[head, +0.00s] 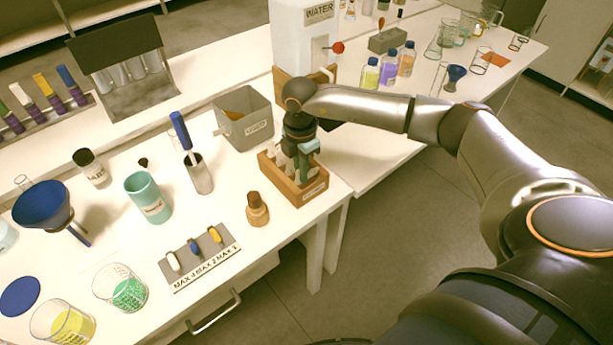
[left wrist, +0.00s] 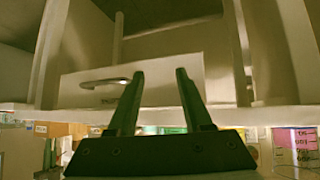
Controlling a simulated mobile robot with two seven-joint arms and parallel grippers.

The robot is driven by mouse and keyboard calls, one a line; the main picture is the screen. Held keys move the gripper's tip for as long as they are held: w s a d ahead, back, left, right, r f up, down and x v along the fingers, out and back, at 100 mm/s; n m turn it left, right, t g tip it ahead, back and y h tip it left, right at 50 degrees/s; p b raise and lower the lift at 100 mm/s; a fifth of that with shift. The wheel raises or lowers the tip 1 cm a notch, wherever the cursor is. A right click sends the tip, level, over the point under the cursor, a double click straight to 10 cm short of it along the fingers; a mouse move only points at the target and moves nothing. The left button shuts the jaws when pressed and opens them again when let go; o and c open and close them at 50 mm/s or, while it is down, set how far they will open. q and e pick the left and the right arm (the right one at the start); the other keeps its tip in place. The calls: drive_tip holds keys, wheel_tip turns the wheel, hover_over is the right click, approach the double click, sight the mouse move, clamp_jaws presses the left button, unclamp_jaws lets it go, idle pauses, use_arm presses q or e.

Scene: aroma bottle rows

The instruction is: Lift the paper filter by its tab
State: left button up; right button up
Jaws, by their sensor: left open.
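I cannot make out a paper filter or its tab in either view. A blue funnel (head: 42,207) stands at the left of the bench in the head view; its inside looks plain blue. My right gripper (head: 303,160) is low over a wooden box (head: 309,190) with several pale vials at the bench's right end. Its fingers are partly hidden by the wrist and the vials, so I cannot tell what they hold. My left gripper (left wrist: 158,80) shows only in the left wrist view. It is open and empty, with a drawer front (left wrist: 100,90) beyond its fingers.
Near the funnel stand a teal cup (head: 148,197), a metal cylinder (head: 198,174) with a blue-handled tool, and beakers with yellow (head: 62,322) and green (head: 125,290) contents. A grey bin (head: 243,120) is behind the wooden box.

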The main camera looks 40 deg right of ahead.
clamp_jaws()
wheel_tip(320, 180, up, 9)
drive_tip(key=shift+r, duration=0.1)
wheel_tip(320, 180, up, 11)
drive_tip(key=p, duration=0.5)
idle(0.4)
drive_tip(key=s+d+b, duration=0.1)
drive_tip(key=s+b, duration=0.1)
drive_tip(key=s, duration=1.3)
idle(0.4)
